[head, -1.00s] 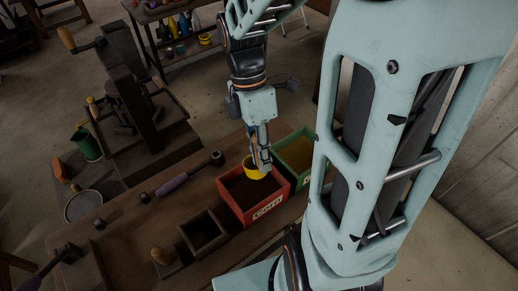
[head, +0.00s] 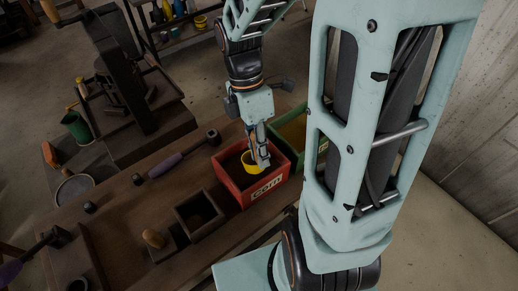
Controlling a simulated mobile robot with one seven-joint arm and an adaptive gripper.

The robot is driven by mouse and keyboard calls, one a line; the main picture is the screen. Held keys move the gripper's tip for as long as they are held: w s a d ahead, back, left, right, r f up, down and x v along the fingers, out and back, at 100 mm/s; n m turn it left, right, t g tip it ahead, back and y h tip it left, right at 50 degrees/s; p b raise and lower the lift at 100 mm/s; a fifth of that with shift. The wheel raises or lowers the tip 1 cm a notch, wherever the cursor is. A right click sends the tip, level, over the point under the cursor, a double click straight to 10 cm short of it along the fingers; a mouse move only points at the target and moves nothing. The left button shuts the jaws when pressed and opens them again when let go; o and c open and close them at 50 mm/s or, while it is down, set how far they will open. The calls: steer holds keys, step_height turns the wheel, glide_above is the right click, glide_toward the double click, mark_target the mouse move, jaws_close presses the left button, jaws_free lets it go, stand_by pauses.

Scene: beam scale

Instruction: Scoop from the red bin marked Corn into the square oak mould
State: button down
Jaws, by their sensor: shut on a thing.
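The red bin marked Corn (head: 246,195) stands on the wooden bench, its label on the front wall and dark contents inside. My gripper (head: 259,160) points down over the bin and is shut on a yellow scoop (head: 251,167). The scoop is down inside the bin's opening; its lower part is hard to see, so I cannot tell how deep it sits in the contents. The square oak mould (head: 201,214) is a dark open box on the bench, left of the bin and apart from it. Its inside looks dark, with a brownish floor.
A green bin (head: 296,128) stands close behind and right of the red bin. A block with a round wooden knob (head: 154,239) lies left of the mould. A purple-handled tool (head: 168,164) lies behind it. A dark press (head: 130,90) stands at the back left.

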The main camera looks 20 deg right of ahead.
steer(key=shift+s+f+b, duration=0.1)
steer(key=shift+f+b, duration=1.05)
steer(key=shift+f, duration=0.95)
steer(key=shift+w+r+p, duration=0.2)
steer(key=shift+r+p, duration=0.4)
steer(key=shift+s+r+t+p, duration=0.1)
steer(key=shift+r+t+p, duration=0.55)
steer(key=shift+r+p, duration=1.5)
steer(key=shift+r+t+p, duration=0.65)
steer(key=shift+r+p, duration=0.9)
steer(key=shift+r, duration=1.1)
steer(key=shift+r+t, duration=0.3)
steer(key=shift+r, duration=0.9)
steer(key=shift+a, duration=0.1)
